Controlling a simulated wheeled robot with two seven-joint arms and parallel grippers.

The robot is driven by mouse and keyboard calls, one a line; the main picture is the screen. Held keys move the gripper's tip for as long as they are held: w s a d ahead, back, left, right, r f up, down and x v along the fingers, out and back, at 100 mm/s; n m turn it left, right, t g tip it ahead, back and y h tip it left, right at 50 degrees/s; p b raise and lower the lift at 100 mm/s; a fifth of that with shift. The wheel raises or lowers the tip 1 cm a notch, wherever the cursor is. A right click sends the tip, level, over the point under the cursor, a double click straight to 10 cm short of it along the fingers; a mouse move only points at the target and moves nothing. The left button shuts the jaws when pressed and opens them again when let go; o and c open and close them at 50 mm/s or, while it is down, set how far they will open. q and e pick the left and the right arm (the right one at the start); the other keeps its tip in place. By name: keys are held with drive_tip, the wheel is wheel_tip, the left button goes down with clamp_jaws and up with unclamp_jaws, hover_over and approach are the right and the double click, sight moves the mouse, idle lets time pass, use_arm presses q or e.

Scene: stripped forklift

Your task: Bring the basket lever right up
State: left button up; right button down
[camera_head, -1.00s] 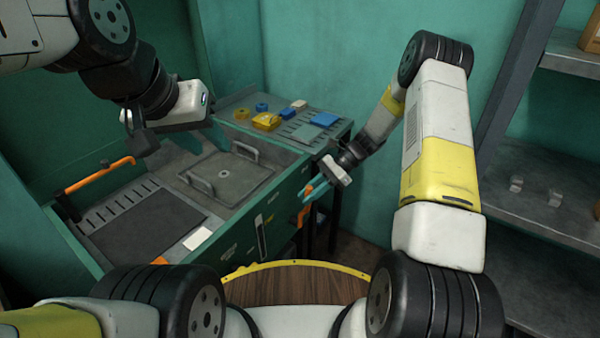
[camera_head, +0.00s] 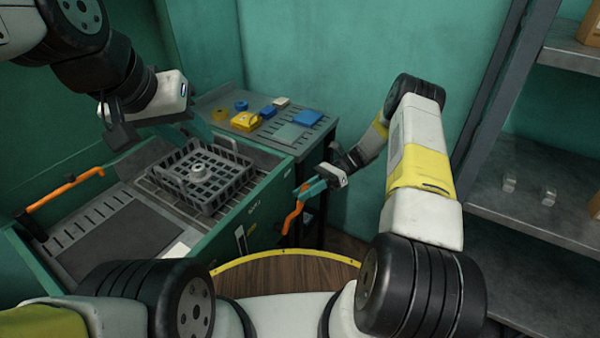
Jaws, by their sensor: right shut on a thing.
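An orange lever (camera_head: 292,216) sits on the front of the green fryer-like unit (camera_head: 262,215), near its right end. My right gripper (camera_head: 308,188) is shut on the lever's upper part. A grey mesh basket (camera_head: 215,185) stands raised on the unit's top, with a round pale piece in its middle. My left gripper (camera_head: 197,125) hangs above the unit's back, behind the basket and apart from it. Its teal fingers are partly hidden, so I cannot tell whether they are open.
A second orange handle (camera_head: 65,188) is at the unit's left. A side table (camera_head: 322,138) bears a yellow block (camera_head: 245,121), a blue block (camera_head: 308,117) and small parts. A grey shelf (camera_head: 550,195) stands at right. A round wooden top (camera_head: 285,273) is in front.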

drive_tip(key=shift+w+d, duration=0.1)
drive_tip(key=c, duration=1.3)
unclamp_jaws()
drive_tip(key=shift+f, duration=0.1)
drive_tip(key=v, duration=0.7)
drive_tip(key=shift+w+d, duration=0.2)
drive_tip(key=shift+d, duration=0.1)
